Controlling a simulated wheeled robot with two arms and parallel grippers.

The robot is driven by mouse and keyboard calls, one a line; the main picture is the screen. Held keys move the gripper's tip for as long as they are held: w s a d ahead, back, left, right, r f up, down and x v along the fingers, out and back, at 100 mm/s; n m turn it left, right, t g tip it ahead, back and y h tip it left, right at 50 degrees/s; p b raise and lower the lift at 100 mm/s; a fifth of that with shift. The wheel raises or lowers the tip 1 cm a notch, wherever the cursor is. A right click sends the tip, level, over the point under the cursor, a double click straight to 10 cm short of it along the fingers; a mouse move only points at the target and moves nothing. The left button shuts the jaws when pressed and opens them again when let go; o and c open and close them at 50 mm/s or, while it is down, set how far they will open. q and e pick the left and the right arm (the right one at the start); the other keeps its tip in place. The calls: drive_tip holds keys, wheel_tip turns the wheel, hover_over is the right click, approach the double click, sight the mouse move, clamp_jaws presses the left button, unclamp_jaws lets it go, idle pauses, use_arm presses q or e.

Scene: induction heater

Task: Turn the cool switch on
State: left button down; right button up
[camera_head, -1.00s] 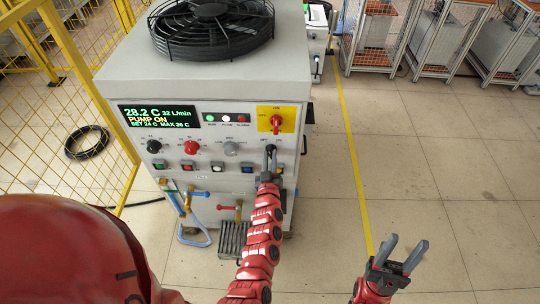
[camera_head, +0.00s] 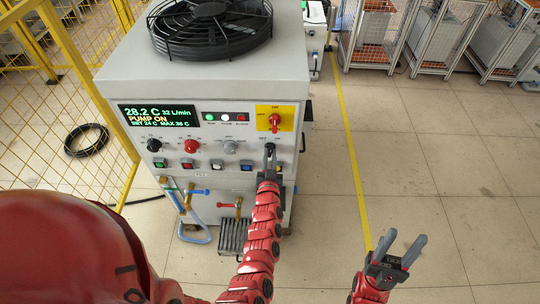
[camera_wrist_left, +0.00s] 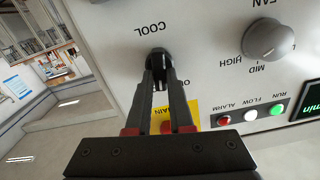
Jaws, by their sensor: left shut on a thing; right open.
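The cool switch (camera_wrist_left: 158,56) is a small black knob under the COOL label in the left wrist view. It sits on the cabinet's light grey front panel (camera_wrist_left: 205,60). My left gripper (camera_wrist_left: 159,66) has its two dark fingers at the switch, shut on it. The fingertips cover part of the knob, so its exact angle is hard to read. In the head view my left gripper (camera_head: 270,153) reaches the panel's right side, below the yellow plate with the red main switch (camera_head: 275,122). My right gripper (camera_head: 394,252) is open and empty, over the floor at lower right.
The panel also carries a lit display (camera_head: 157,116), indicator lamps, other knobs and a row of push buttons. A black fan guard (camera_head: 211,26) is on top. Pipes and valves (camera_head: 200,192) are below. A yellow mesh fence (camera_head: 60,110) stands left.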

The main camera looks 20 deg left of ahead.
use_arm(q)
drive_tip(key=c, duration=0.8)
unclamp_jaws()
drive_tip(key=shift+s, duration=0.1)
drive_tip(key=shift+s+d+f, duration=0.1)
drive_tip(key=shift+s+d, duration=0.05)
drive_tip(key=shift+s, duration=0.05)
drive_tip(key=b+v, duration=0.4)
drive_tip(key=v, duration=1.2)
drive_tip(key=shift+s, duration=0.4)
